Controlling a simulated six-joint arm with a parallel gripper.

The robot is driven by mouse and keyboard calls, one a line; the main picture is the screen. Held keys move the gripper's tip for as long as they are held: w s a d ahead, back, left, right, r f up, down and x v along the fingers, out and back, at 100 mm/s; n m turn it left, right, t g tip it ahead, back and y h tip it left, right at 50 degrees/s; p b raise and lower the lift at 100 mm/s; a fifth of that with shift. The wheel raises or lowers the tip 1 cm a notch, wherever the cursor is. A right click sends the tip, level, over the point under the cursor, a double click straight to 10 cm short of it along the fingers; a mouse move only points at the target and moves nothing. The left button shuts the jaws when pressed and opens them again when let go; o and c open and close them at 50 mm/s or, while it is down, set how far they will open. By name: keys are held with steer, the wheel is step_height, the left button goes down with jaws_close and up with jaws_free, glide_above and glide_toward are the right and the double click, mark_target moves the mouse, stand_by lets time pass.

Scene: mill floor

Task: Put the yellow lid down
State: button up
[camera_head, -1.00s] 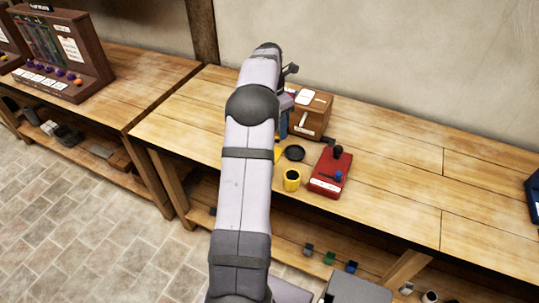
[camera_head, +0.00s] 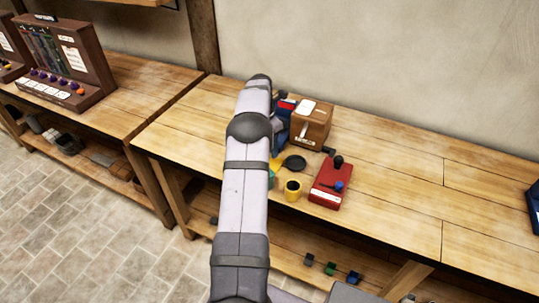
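A small yellow patch (camera_head: 277,161) shows at the right edge of my arm, over the bench. It may be part of the yellow lid, but most of it is hidden and I cannot tell whether it is held. A yellow cup (camera_head: 293,191) with a dark inside stands upright on the bench just in front of it. My gripper is hidden behind my own arm, so its fingers do not show. A green bit (camera_head: 271,180) shows beside the arm, left of the cup.
A black round disc (camera_head: 294,163) lies behind the cup. A red box (camera_head: 330,184) with a dark knob stands to its right. A wooden box (camera_head: 311,125) and a blue-and-red thing (camera_head: 287,105) stand behind. The bench (camera_head: 410,180) is clear to the right.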

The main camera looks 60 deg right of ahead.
steer(key=shift+f+p, duration=0.75)
steer(key=shift+f, duration=1.65)
steer(key=shift+f, duration=0.1)
steer(key=shift+f, duration=0.15)
steer(key=o, duration=1)
steer(key=r+b, duration=0.1)
steer(key=r, duration=0.3)
steer(key=a+r+b, duration=0.1)
steer(key=r, duration=0.3)
steer(key=r+b, duration=0.1)
steer(key=r, duration=0.3)
steer(key=shift+w+a+r, duration=0.15)
steer(key=shift+w+r, duration=0.05)
steer(key=shift+w, duration=0.15)
